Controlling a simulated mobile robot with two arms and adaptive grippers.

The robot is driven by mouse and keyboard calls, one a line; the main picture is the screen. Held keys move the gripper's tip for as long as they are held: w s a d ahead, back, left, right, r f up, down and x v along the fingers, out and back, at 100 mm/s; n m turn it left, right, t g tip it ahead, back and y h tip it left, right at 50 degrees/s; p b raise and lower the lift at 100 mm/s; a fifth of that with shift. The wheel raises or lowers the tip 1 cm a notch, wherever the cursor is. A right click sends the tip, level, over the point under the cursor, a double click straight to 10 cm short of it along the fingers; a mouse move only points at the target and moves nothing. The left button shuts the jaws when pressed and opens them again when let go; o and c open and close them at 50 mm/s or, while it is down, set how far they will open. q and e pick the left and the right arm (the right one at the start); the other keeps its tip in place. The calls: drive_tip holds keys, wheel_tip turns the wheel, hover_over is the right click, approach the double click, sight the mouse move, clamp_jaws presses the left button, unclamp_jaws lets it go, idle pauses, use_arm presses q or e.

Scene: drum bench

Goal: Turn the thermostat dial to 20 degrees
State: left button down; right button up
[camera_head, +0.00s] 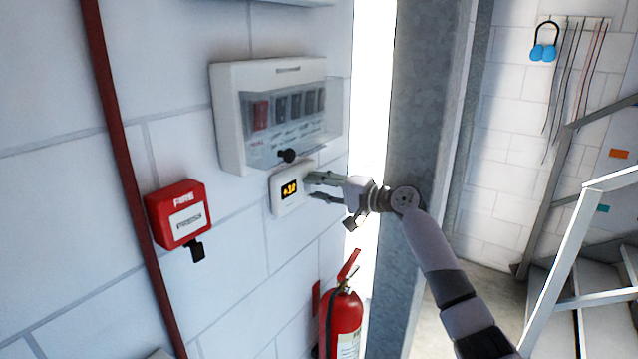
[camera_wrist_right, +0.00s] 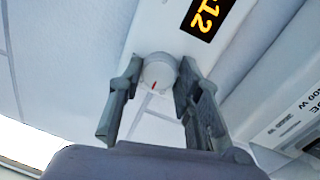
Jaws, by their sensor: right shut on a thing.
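The thermostat (camera_head: 290,207) is a small white box on the white wall, with a black display (camera_head: 289,189) showing orange figures. In the right wrist view the display (camera_wrist_right: 207,14) reads 12, turned sideways. The white round dial (camera_wrist_right: 158,72) with a red mark sits between the fingertips of my right gripper (camera_wrist_right: 160,74), which is shut on it. In the head view my right gripper (camera_head: 316,188) reaches the thermostat's right side from the right and hides the dial. My left gripper is not in view.
A white breaker box (camera_head: 227,110) with a clear cover hangs just above the thermostat. A red fire call point (camera_head: 178,213) is to the left. A red extinguisher (camera_head: 343,318) stands below. A grey column (camera_head: 420,120) rises behind my right arm, with metal stairs (camera_head: 570,260) at the right.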

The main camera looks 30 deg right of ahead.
drive_tip(key=shift+d+m+p, duration=0.1)
drive_tip(key=shift+m+p, duration=0.4)
drive_tip(key=shift+m, duration=1.8)
drive_tip(key=shift+y, duration=0.3)
drive_tip(key=o, duration=1.1)
drive_tip(key=shift+o, duration=0.2)
